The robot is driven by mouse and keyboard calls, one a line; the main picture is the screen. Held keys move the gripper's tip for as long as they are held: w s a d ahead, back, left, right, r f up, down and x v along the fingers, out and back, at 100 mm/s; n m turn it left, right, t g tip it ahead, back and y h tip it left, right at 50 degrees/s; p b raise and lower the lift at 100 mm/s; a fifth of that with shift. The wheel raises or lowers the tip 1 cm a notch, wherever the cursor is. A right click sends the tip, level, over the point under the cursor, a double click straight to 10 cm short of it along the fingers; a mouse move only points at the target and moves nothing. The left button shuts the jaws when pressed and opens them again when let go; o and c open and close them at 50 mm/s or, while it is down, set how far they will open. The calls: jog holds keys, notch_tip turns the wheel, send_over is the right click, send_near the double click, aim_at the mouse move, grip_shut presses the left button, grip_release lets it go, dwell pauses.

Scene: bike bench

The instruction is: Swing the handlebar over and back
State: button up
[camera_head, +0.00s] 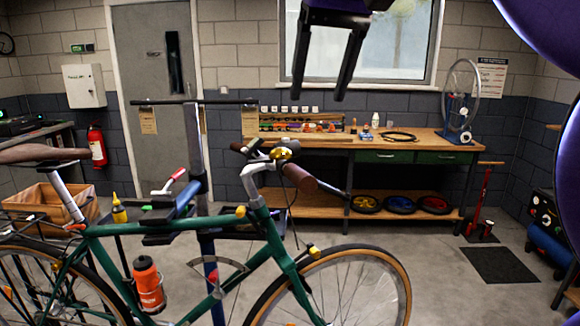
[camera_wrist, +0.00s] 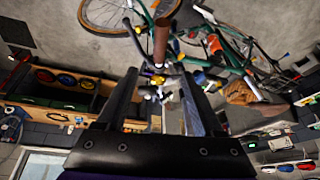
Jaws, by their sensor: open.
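The handlebar (camera_head: 262,166) sits on the silver stem of a green bike (camera_head: 185,223), with brown grips. Its near grip (camera_head: 300,177) points toward the camera and right; the far grip is partly hidden behind levers and a gold bell (camera_head: 281,153). My gripper (camera_head: 317,96) is open and empty, fingers down, high in the picture above the handlebar and apart from it. In the wrist view, a brown grip (camera_wrist: 161,40) and the handlebar's metal parts show beyond and between the open fingers (camera_wrist: 157,75).
A repair stand post (camera_head: 193,130) rises behind the bike. A workbench (camera_head: 370,144) with tools, a truing stand and a wheel stands along the back wall. A red floor pump (camera_head: 484,195) and dark mat (camera_head: 500,265) are at right.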

jog(key=b, duration=0.5)
send_near(300, 169)
jog(key=x, duration=1)
jog(key=shift+s, duration=0.1)
grip_shut()
dwell(0.7)
